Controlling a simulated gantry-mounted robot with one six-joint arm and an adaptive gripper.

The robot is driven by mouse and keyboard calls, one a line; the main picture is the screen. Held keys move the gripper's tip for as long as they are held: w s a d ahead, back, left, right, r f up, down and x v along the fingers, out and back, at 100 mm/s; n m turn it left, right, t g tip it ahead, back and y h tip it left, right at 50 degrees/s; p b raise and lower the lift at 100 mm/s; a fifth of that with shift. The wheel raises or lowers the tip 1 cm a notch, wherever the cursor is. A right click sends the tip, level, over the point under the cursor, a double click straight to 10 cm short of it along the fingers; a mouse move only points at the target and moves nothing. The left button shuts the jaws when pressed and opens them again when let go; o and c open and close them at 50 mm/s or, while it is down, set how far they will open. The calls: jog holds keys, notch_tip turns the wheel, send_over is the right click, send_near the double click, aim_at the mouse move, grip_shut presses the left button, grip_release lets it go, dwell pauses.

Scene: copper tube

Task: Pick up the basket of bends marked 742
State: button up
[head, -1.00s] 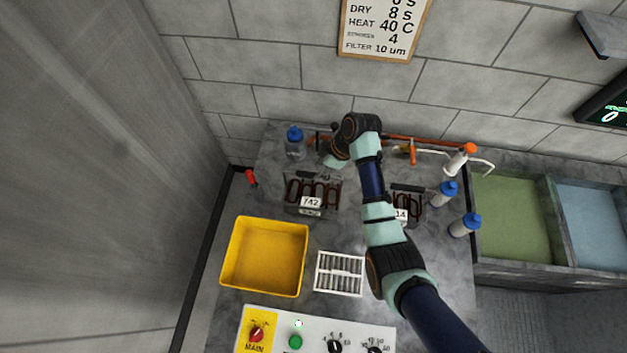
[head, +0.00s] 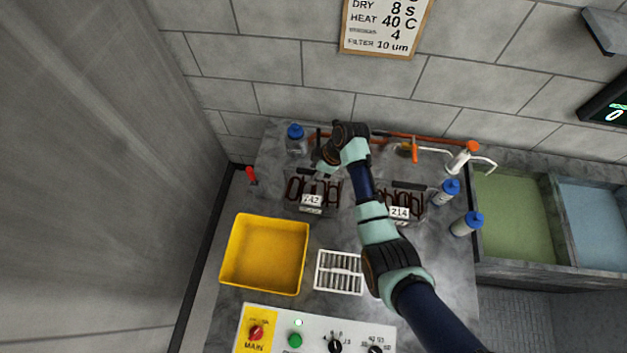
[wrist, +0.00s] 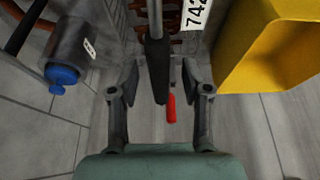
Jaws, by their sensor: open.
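The basket marked 742 (head: 312,200) stands upright on the bench, with several copper bends in it and a white number tag on its front. In the wrist view the basket's tag (wrist: 196,12) shows at the top, with bends beside it. Its dark handle bar (wrist: 157,70) runs down the picture between my fingers. My gripper (wrist: 160,88) is open, one finger on each side of the bar, with gaps at both sides. In the head view my gripper (head: 317,172) is over the basket's back part, and its fingers are largely hidden.
A similar basket marked 214 (head: 401,200) stands to the right, partly behind my arm. A blue-capped bottle (head: 296,141) is close at the back left. A yellow tray (head: 264,257) and white rack (head: 339,272) lie in front. A red object (head: 251,176) is at the left edge.

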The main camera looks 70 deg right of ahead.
jog(key=shift+f, duration=0.1)
grip_shut()
dwell(0.3)
